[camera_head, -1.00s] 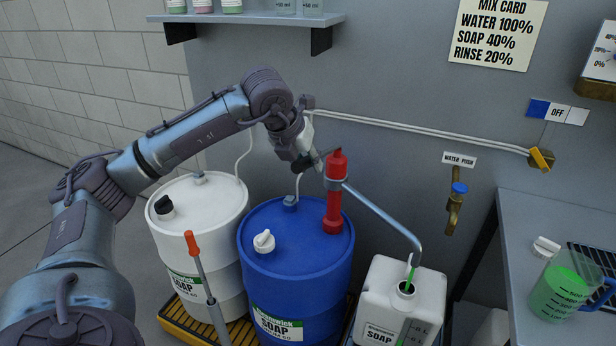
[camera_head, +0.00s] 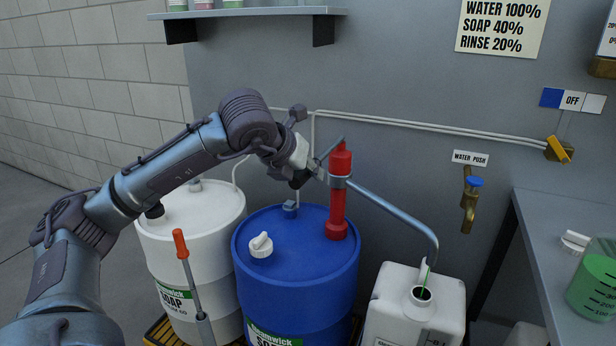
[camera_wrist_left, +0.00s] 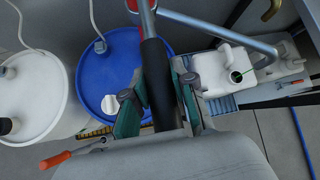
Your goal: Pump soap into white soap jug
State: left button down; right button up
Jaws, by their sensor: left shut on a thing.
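The white soap jug (camera_head: 393,310) stands at the lower right of the blue drum, and also shows in the left wrist view (camera_wrist_left: 215,72). The red pump (camera_head: 338,205) stands upright on the blue drum. Its grey spout (camera_head: 395,212) bends down to the jug's open mouth, where a thin green streak shows. My left gripper (camera_head: 316,172) is beside the pump top. In the left wrist view its green-sided fingers (camera_wrist_left: 160,105) are closed around the pump's dark handle (camera_wrist_left: 154,70). My right gripper is not in view.
The blue drum (camera_head: 295,275) with a white cap and the white drum (camera_head: 190,225) stand side by side. An orange-handled tool (camera_head: 190,275) rises in front. A brass water tap (camera_head: 470,200) is on the wall. A green-filled measuring jug (camera_head: 592,285) stands on the right bench.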

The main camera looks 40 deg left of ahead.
pick_arm(q)
jog(key=shift+f, duration=0.2)
jog(key=c, duration=0.9)
grip_release()
jog(key=shift+r, duration=0.1)
jog(key=v, duration=1.2)
jog(key=shift+s, duration=0.1)
